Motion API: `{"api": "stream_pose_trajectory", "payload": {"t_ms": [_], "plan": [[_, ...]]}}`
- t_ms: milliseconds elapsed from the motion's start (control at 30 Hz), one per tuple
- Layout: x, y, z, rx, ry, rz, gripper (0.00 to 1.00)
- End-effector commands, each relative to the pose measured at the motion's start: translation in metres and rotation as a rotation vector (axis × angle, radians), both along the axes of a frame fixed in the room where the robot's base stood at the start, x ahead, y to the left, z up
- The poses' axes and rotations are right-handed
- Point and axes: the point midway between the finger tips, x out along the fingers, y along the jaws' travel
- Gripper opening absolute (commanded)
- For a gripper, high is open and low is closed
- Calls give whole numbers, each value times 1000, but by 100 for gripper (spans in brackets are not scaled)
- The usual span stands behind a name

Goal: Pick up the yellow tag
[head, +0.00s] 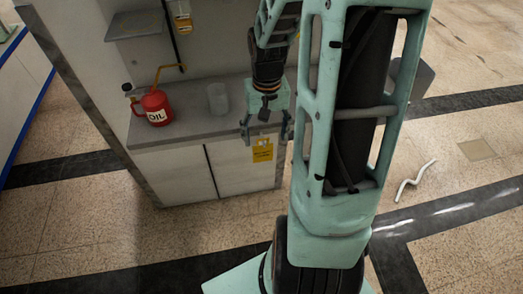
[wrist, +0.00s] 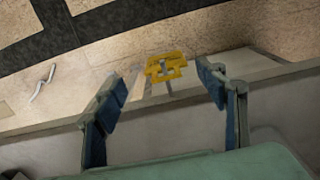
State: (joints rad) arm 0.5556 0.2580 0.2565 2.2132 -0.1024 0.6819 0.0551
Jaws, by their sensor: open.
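The yellow tag (head: 262,152) has dark lettering and shows against the cabinet's front, just below the counter edge. In the wrist view the tag (wrist: 166,66) lies between and slightly beyond the two fingertips. My gripper (head: 267,130) is open above the tag, with one finger on each side. In the wrist view the open gripper (wrist: 163,85) shows blue finger pads with a gap to the tag on both sides. Nothing is held. I cannot tell exactly how far the tag is from the fingertips in depth.
A red oil can (head: 156,108) and a pale clear container (head: 218,97) stand on the grey counter (head: 185,125) left of my gripper. A white bent object (head: 415,180) lies on the floor at the right. The floor in front of the cabinet is clear.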

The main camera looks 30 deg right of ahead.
Motion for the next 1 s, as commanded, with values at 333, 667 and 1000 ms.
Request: {"api": "stream_pose_trajectory", "payload": {"t_ms": [333,667,1000], "plan": [[0,1,-42,0,1,2,65],[2,8,-85,1,3,4,65],[3,7,-93,0,-1,3,65]]}}
